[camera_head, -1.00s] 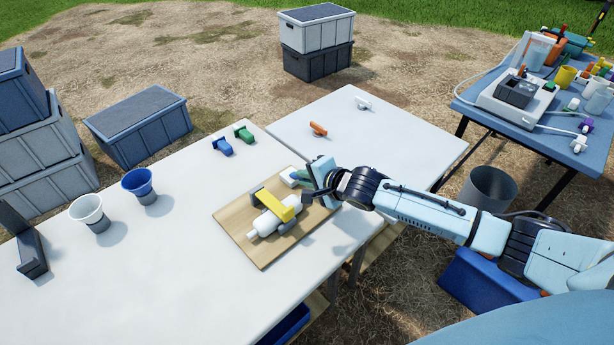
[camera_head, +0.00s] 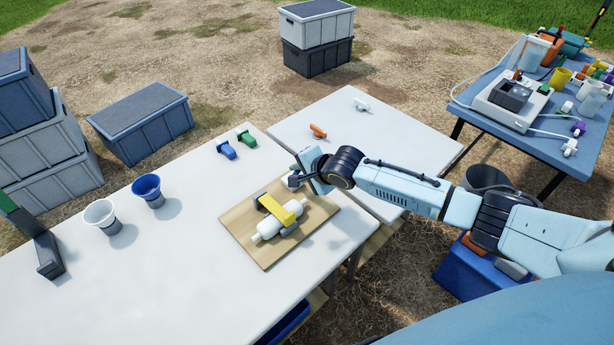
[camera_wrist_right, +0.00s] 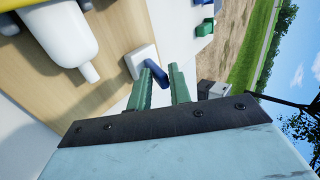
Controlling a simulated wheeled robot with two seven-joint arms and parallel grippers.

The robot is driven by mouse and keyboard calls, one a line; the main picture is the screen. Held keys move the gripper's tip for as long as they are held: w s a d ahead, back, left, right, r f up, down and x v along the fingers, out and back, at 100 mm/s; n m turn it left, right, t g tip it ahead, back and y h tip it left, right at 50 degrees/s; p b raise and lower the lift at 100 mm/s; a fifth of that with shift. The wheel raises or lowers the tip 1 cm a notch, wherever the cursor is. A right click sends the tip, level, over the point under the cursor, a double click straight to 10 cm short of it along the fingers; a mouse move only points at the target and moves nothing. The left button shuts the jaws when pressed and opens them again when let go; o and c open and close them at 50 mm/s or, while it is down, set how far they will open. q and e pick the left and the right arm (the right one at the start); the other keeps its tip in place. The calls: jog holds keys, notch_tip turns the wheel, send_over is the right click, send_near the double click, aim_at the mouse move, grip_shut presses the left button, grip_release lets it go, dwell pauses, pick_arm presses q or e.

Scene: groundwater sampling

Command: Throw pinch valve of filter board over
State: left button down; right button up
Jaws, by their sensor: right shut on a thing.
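The wooden filter board (camera_head: 258,248) lies on the white table. It bears a white filter cartridge (camera_head: 268,230) under a yellow bracket (camera_head: 276,209). The pinch valve, a white block (camera_wrist_right: 141,60) with a blue lever (camera_wrist_right: 155,71), is at the board's far end. In the head view the valve is mostly hidden by my right gripper (camera_head: 303,174). In the right wrist view my right gripper (camera_wrist_right: 163,80) has its green fingers on either side of the blue lever, shut on it. The lever's near end is partly hidden by a finger. My left gripper is not in view.
Blue (camera_head: 226,149) and green (camera_head: 246,138) fittings stand beyond the board. White (camera_head: 101,214) and blue (camera_head: 147,188) cups and a dark stand (camera_head: 47,256) are at left. An orange piece (camera_head: 318,131) lies on the second table (camera_head: 385,140). Table between cups and board is clear.

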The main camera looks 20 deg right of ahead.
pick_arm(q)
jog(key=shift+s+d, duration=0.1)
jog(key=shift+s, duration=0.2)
pick_arm(e)
jog(key=shift+w+r, duration=0.2)
jog(key=shift+r, duration=0.05)
